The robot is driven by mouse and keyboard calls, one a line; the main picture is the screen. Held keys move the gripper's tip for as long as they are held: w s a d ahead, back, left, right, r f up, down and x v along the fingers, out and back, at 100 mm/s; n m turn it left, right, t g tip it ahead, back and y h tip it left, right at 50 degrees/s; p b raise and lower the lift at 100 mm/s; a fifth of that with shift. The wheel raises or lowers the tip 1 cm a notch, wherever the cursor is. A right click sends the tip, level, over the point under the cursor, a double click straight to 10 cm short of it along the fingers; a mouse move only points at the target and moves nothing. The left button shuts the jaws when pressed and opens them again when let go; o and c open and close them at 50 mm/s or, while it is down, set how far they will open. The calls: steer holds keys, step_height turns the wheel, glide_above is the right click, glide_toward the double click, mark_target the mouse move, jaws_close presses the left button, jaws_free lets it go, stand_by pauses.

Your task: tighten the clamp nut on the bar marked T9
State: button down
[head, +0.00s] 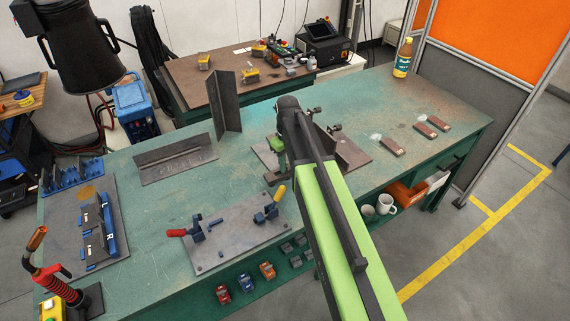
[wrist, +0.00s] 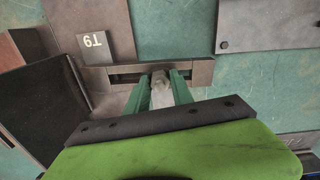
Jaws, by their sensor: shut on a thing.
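The T9 plate (wrist: 94,44), a light grey tag whose lettering shows upside down, sits beside a dark steel bar (wrist: 203,72) in the wrist view. A pale grey clamp nut (wrist: 161,92) shows at the bar's near edge. My gripper (wrist: 160,80) has its two green fingers on either side of the nut and is shut on it. In the head view my gripper (head: 277,150) is low at the left edge of a fixture plate (head: 353,152) on the green table. My arm hides much of that plate, and the nut and tag cannot be made out there.
A flat plate with red and yellow toggle clamps (head: 235,233) lies left of my arm. Angle pieces (head: 225,105) stand behind. Several brown blocks (head: 392,146) and a bottle (head: 403,58) are on the right. The table's middle right is mostly clear.

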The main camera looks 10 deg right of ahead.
steer(key=m, duration=0.7)
steer(key=shift+s, duration=0.15)
steer(key=m, duration=1.6)
steer(key=shift+m, duration=0.3)
steer(key=m, duration=0.3)
steer(key=shift+m, duration=2.1)
